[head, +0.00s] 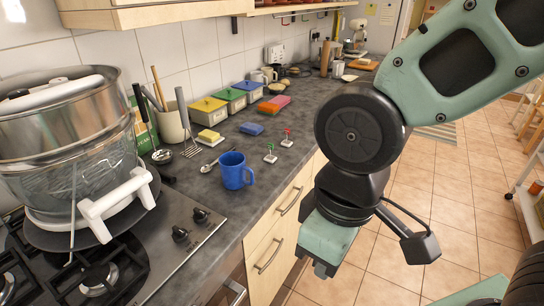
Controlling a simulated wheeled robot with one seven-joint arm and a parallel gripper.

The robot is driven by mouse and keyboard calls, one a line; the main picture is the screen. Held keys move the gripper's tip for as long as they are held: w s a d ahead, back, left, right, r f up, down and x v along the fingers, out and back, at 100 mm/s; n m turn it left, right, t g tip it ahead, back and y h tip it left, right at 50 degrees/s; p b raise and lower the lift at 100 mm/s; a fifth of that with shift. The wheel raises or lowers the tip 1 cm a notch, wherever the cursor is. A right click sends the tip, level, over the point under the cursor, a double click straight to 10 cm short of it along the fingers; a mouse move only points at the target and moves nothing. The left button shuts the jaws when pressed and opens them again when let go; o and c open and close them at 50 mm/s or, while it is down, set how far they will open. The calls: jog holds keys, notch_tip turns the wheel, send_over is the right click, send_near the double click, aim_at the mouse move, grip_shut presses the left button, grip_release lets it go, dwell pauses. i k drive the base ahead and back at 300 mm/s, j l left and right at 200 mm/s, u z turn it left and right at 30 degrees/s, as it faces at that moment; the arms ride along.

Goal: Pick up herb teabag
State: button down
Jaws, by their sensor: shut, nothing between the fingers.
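Two small white teabags with upright tags lie on the dark counter near its front edge. One teabag (270,156) has a green tag; the other teabag (287,141) has a red tag and lies a little farther back. No label reading herb can be made out. My gripper (322,268) hangs in front of the drawers, out past the counter edge, pointing down. It is shut and empty, apart from both teabags.
A blue mug (235,171) stands left of the teabags, with a spoon (210,165) beside it. A blue sponge-like block (251,128) lies behind. Several lidded tins (208,110) line the wall. A hob with a large steel pot (65,120) fills the left.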

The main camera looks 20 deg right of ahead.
aim_at(270, 159)
jog(key=i+l+z, duration=0.2)
jog(key=i+l, duration=0.95)
jog(key=l, duration=0.15)
